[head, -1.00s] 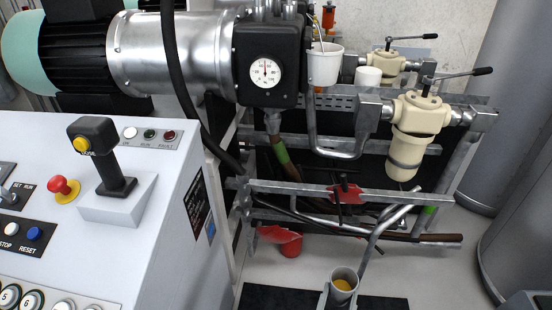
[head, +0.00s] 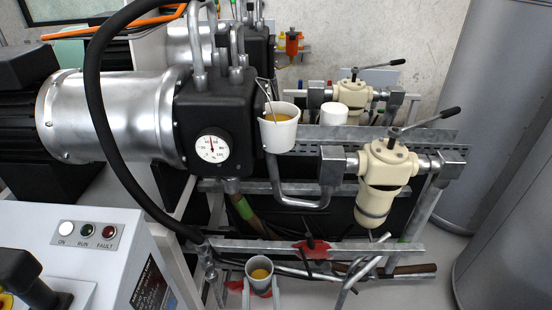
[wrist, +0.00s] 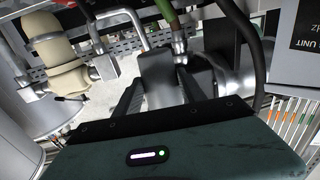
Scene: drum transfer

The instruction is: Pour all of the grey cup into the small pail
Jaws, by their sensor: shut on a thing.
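The grey cup (head: 259,274) is at the bottom middle of the head view, upright or nearly so, with yellow material inside. My gripper (head: 262,289) is shut on it, with a grey finger on each side. The small pail (head: 279,134) is white, with a thin wire handle raised, and some yellow-orange shows inside its rim. It sits higher in the picture, beside the black gauge housing. The cup is apart from the pail, below and slightly left of it.
A metal rail (head: 330,248) and pipes lie close to the cup. A cream filter bowl (head: 379,180) with a lever stands right of the pail, near a white cup (head: 334,113). A black hose (head: 103,110) hangs at left, above the control console (head: 100,265).

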